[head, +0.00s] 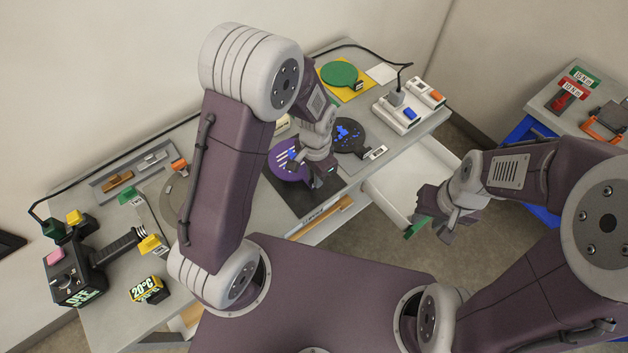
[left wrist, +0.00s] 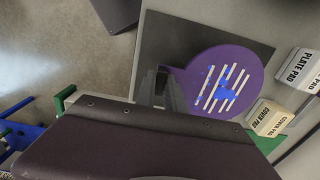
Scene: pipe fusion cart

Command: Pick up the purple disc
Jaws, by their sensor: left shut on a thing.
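The purple disc (head: 284,160), with white stripes and blue patches, is over a dark square mat (head: 308,200) on the bench in the head view. The left wrist view shows the disc (left wrist: 240,62) almost whole, overlapping the mat (left wrist: 180,38). My left gripper (head: 322,172) is shut on the disc's near edge or tab; its fingers (left wrist: 165,92) hide the exact contact. I cannot tell whether the disc touches the mat. My right gripper (head: 428,222) is at a green handle by the open drawer; whether its fingers are closed on it is unclear.
A black disc (head: 349,133) with blue patches lies beside the purple one. A green disc (head: 338,73) sits on a yellow square behind. Switch boxes (head: 405,112) stand at the bench's right end. The white drawer (head: 405,185) is pulled out at the front.

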